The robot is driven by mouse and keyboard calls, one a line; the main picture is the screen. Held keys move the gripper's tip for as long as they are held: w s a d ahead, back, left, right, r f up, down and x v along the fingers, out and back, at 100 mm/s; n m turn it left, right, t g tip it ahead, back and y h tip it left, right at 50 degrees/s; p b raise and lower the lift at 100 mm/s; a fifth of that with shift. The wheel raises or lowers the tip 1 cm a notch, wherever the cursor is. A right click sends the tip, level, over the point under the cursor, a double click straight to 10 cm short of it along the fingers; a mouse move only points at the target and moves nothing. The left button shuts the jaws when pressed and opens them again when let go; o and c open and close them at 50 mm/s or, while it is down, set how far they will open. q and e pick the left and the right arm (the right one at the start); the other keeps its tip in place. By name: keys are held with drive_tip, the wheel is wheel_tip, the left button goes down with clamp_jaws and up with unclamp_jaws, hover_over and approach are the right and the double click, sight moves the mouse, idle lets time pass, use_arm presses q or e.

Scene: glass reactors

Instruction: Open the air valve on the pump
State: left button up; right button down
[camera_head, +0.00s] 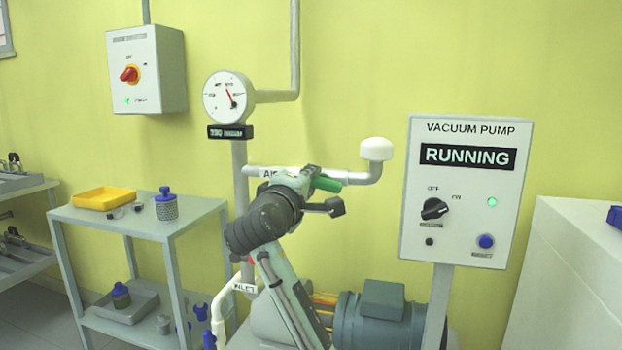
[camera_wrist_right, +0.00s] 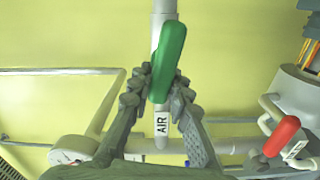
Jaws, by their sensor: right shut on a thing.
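The air valve's green handle (camera_head: 327,184) sits on the horizontal pipe labelled AIR, which ends in a white cap (camera_head: 376,149). In the wrist view the green handle (camera_wrist_right: 170,55) lies nearly along the pipe (camera_wrist_right: 160,148), slightly tilted. My right gripper (camera_head: 318,190) is at the handle, and in the wrist view its fingers (camera_wrist_right: 162,80) close on it from both sides. The gripper hides part of the valve in the head view. The pump's motor (camera_head: 378,325) is below. The pump panel (camera_head: 465,190) reads RUNNING with a green light. My left gripper is out of view.
A round gauge (camera_head: 228,97) stands on the vertical pipe left of the valve. A red handle (camera_wrist_right: 282,136) on another valve shows in the wrist view. A grey cart (camera_head: 135,222) with a yellow tray (camera_head: 104,198) stands left; a white cabinet (camera_head: 575,270) stands right.

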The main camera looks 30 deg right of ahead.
drive_tip(key=shift+f+n, duration=0.2)
drive_tip(key=shift+n, duration=0.4)
drive_tip(key=c, duration=1.4)
unclamp_jaws()
drive_tip(key=v, duration=1.2)
